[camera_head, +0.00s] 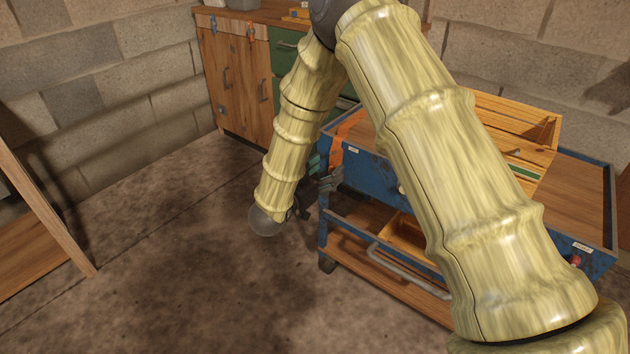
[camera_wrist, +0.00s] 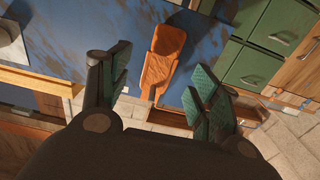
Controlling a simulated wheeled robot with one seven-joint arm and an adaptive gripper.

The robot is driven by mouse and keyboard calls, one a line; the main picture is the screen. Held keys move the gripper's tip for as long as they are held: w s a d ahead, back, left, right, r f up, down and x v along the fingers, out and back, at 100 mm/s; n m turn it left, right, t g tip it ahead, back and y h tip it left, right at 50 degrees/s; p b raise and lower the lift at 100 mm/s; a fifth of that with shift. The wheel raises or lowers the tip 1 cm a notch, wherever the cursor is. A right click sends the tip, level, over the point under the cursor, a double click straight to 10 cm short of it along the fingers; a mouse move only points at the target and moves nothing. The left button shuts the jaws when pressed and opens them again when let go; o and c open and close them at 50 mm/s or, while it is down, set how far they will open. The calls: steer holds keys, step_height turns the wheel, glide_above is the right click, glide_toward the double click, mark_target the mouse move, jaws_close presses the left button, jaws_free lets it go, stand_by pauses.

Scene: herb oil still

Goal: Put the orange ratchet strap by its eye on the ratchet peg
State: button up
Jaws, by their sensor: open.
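The orange ratchet strap (camera_head: 345,128) lies on the left corner of the blue cart and hangs over its edge. In the wrist view the orange strap (camera_wrist: 160,70) is between my open fingers and touches neither, as far as I can tell. My gripper (camera_wrist: 162,85) is open and empty, its green pads on either side of the strap. In the head view my gripper (camera_head: 325,178) is beside the cart's left corner, partly hidden by my arm. I cannot make out the strap's eye. I cannot identify the ratchet peg in either view.
The blue cart (camera_head: 598,252) carries a wooden crate (camera_head: 515,125) and has a lower shelf. A wooden shelf (camera_head: 45,205) is at left. The floor between is clear.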

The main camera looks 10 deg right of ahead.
mark_target(335, 160)
steer(key=shift+x, duration=1.5)
steer(key=shift+c, duration=0.3)
steer(key=c, duration=1)
steer(key=shift+r+p, duration=0.35)
steer(key=shift+r+p+v, duration=0.1)
steer(key=shift+p+v, duration=0.4)
steer(key=shift+v, duration=0.4)
steer(key=shift+r+p+v, duration=0.15)
steer(key=shift+p+v, duration=0.3)
steer(key=shift+v, duration=0.4)
steer(key=shift+s+a, duration=0.25)
steer(key=shift+a, duration=0.1)
